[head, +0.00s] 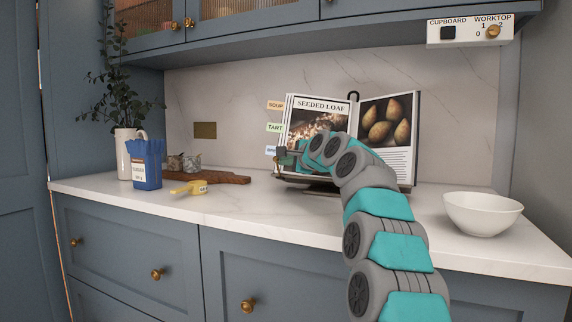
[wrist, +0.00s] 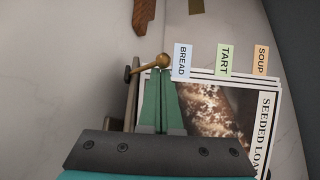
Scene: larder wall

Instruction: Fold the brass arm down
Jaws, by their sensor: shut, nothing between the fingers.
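The brass arm (wrist: 147,66) is a short rod with a round ball end. In the wrist view it sticks out from a dark pivot at the left edge of the open cookbook (wrist: 215,112) and points toward the page. My gripper (wrist: 161,72) is shut and empty, its green fingertips right at the ball; I cannot tell if they touch. In the head view the cookbook (head: 388,125) stands open on a dark stand (head: 322,188), and my gripper (head: 285,154) is at its left edge. My arm hides part of the pages, and the brass arm is hard to make out there.
Page tabs (head: 274,128) stick out at the book's left. Left on the worktop are a wooden board (head: 225,178), a yellow item (head: 190,188), a blue carton (head: 147,170) and a plant in a white vase (head: 124,150). A white bowl (head: 482,215) stands at the right.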

